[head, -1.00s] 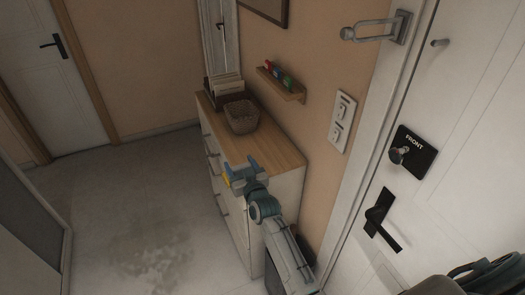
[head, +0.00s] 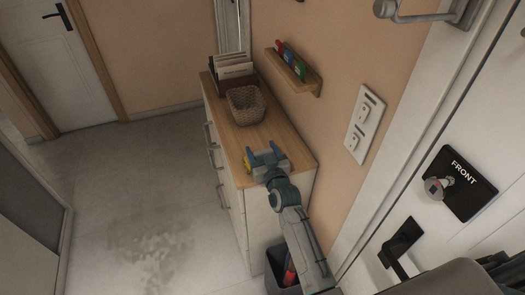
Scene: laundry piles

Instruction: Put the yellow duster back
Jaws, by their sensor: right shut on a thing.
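My right gripper (head: 262,158) is over the near end of the wooden top of the white chest of drawers (head: 237,139). It is shut on the yellow duster (head: 247,164), of which only a small yellow part shows at the gripper's left side. The rest of the duster is hidden by the gripper. I cannot tell whether the duster touches the top. My left gripper is not in view.
A woven basket (head: 247,106) and an upright holder with papers (head: 232,68) stand farther back on the chest. A wall shelf (head: 293,69) holds small coloured things. A dark bin (head: 281,271) with something red stands by the chest's near end. The floor at left is clear.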

